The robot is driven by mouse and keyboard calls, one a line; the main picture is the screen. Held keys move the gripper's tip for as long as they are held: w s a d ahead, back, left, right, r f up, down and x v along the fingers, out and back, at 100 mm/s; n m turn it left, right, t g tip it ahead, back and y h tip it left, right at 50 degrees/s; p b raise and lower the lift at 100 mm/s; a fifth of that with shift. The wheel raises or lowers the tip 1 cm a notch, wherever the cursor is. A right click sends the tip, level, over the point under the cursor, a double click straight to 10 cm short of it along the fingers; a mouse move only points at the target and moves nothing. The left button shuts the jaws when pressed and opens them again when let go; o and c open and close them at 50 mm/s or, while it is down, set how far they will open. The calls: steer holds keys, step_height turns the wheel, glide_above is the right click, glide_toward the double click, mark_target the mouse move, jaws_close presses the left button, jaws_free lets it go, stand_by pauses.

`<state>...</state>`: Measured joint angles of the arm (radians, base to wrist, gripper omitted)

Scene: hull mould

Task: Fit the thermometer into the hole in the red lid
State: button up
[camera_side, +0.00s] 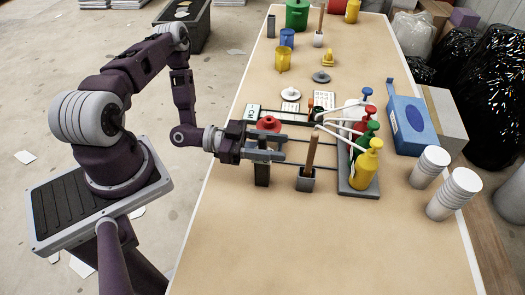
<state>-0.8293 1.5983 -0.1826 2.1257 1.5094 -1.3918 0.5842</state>
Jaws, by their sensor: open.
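The red lid (268,123) sits on the table just behind my gripper, and its lower part is partly hidden by the gripper. The hole in it cannot be made out. My gripper (279,149) points right, with its fingers apart, above a dark upright block (262,175). The gripper hides the top of this block, and I cannot tell whether anything stands in it between the fingers. I cannot pick out the thermometer with certainty.
A wooden stick (311,150) stands in a grey block (306,181) right of my gripper. Pump bottles, the nearest yellow (366,168), stand on a dark tray (345,184). A blue tissue box (408,124) and white cup stacks (455,193) are farther right. The table's front is clear.

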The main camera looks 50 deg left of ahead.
jaws_close()
